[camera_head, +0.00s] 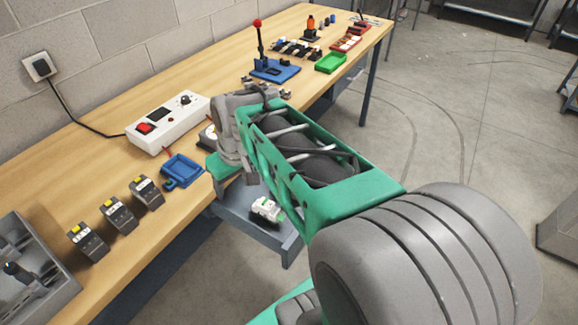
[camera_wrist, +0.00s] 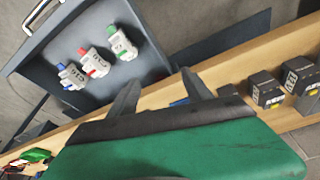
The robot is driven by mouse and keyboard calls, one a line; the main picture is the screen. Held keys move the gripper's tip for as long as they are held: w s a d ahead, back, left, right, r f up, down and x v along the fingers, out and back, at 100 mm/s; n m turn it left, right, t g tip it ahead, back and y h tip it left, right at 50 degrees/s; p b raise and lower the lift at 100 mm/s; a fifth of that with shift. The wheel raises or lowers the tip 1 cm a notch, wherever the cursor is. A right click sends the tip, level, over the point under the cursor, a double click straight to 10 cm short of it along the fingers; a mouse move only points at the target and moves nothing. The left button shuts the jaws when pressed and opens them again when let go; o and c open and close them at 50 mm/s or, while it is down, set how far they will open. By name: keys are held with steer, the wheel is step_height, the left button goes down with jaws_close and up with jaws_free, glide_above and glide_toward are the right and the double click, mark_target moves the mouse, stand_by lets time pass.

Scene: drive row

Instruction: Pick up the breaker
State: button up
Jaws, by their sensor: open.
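Three small white breakers lie in an open grey drawer in the wrist view: one with a green end (camera_wrist: 122,43), one with a red end (camera_wrist: 94,63) and one with a blue end (camera_wrist: 72,76). The drawer (camera_wrist: 62,42) is below the bench edge. In the head view only the green-marked breaker (camera_head: 266,209) shows clearly in the drawer (camera_head: 240,216); my arm hides the others. My gripper (camera_wrist: 158,76) is open and empty, its two dark fingers over the bench edge, apart from the breakers.
The wooden bench (camera_head: 60,185) holds several dark blocks (camera_head: 118,214), a blue tray (camera_head: 183,170), a white power box (camera_head: 167,122) and a grey bin (camera_head: 30,262) at the near end. A blue stand with a red-topped lever (camera_head: 260,50) stands farther back. Floor right of the bench is open.

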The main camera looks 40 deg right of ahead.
steer(key=w+d+f+b, duration=0.1)
steer(key=d+f, duration=0.3)
steer(key=d, duration=0.6)
steer(key=w+d+f+n+b, duration=0.1)
steer(key=w+d+f, duration=0.3)
steer(key=d, duration=0.6)
steer(key=w+d+f+n+t+y+b, duration=0.1)
steer(key=d+f, duration=0.4)
steer(key=d, duration=0.5)
steer(key=shift+w+d+f+b, duration=0.15)
steer(key=shift+w+b, duration=0.4)
steer(key=shift+w, duration=0.5)
steer(key=x, duration=0.5)
steer(key=d+x, duration=0.1)
steer(key=x, duration=0.1)
steer(key=shift+w+f, duration=0.25)
steer(key=shift+f, duration=0.15)
steer(key=shift+c, duration=0.5)
jaws_close()
steer(key=shift+r, duration=0.1)
